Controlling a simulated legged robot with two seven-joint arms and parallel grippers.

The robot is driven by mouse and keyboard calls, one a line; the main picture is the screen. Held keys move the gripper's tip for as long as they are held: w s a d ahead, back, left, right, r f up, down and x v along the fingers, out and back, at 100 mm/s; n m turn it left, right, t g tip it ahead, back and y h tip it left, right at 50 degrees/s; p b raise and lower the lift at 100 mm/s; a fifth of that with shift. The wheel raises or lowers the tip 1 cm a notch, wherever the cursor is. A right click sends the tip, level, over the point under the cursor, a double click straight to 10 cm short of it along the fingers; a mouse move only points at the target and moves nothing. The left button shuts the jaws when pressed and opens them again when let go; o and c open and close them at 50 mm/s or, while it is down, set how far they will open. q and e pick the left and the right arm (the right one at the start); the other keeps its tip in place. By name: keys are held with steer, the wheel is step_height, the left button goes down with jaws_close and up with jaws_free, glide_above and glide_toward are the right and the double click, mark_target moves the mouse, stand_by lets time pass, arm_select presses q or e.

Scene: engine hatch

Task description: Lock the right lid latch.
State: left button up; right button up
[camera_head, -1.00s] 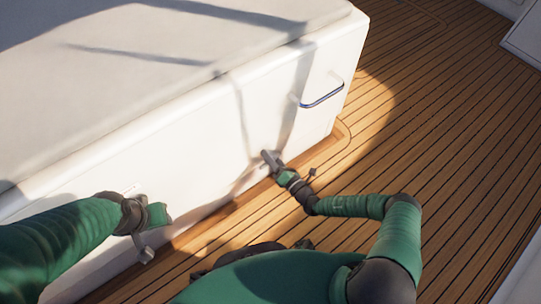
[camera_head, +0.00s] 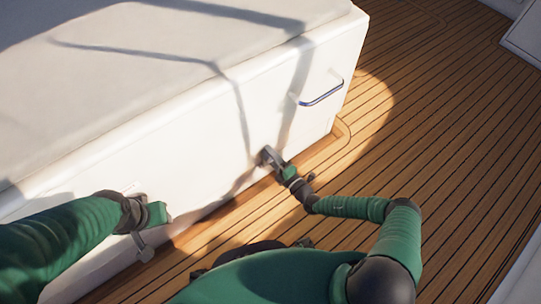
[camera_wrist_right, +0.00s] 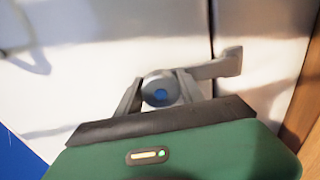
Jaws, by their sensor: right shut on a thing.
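The right lid latch (camera_wrist_right: 162,91) is a grey round piece with a blue centre in the right wrist view. A grey arm (camera_wrist_right: 224,64) reaches from it to the right, across a dark vertical seam. My right gripper (camera_wrist_right: 160,93) is shut on the latch, one finger on each side of the round piece. In the head view my right gripper (camera_head: 268,157) is at the low front of the white box and hides most of the latch. My left gripper (camera_head: 153,214) is by the same box at lower left; its fingers are not clear.
The white box (camera_head: 215,125) fills the upper left. A blue and silver handle (camera_head: 322,94) sits on its front, above and right of my right gripper. A grey piece (camera_head: 143,247) is just below my left gripper. Open wooden deck (camera_head: 440,130) lies to the right.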

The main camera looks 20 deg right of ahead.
steer(key=shift+d+f, duration=0.2)
steer(key=shift+d, duration=0.05)
steer(key=o, duration=1.2)
steer(key=shift+o, duration=0.6)
steer(key=shift+a+r, duration=0.1)
steer(key=shift+s+r+p, duration=0.1)
steer(key=shift+s+p, duration=0.2)
steer(key=shift+s, duration=0.05)
steer(key=p+v, duration=0.5)
steer(key=v, duration=1.1)
